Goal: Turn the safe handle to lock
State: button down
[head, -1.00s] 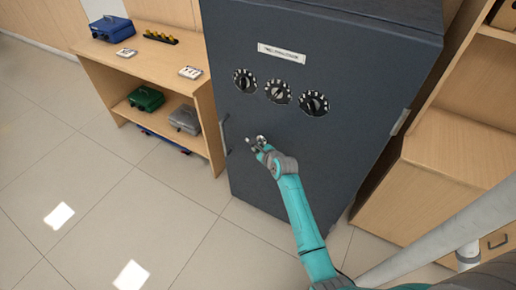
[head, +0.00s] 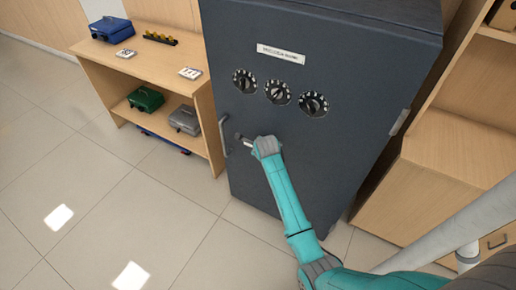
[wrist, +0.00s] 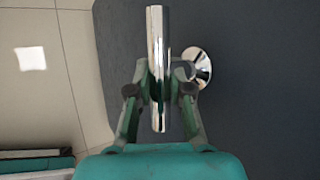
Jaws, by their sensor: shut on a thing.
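The dark grey safe (head: 320,55) stands upright in front of me with its door closed. In the wrist view, the safe handle (wrist: 156,30) is a shiny chrome bar, with a round chrome base (wrist: 199,66) on the dark door beside it. My gripper (wrist: 158,90) has one finger on each side of the bar and is shut on it. In the head view, my gripper (head: 246,141) is at the door's left part, below the dials. The handle is mostly hidden there by my gripper.
Three black dials (head: 278,92) sit in a row on the door under a white label (head: 281,54). A grey vertical pull (head: 223,135) is at the door's left edge, close to my gripper. Wooden shelves (head: 150,75) with boxes stand at left; a wooden cabinet (head: 425,185) stands at right.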

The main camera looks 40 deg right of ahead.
jog(key=shift+w+r, duration=0.1)
jog(key=c, duration=1.1)
grip_release()
jog(key=shift+o, duration=0.2)
jog(key=v, duration=1.2)
jog(key=shift+a, duration=0.15)
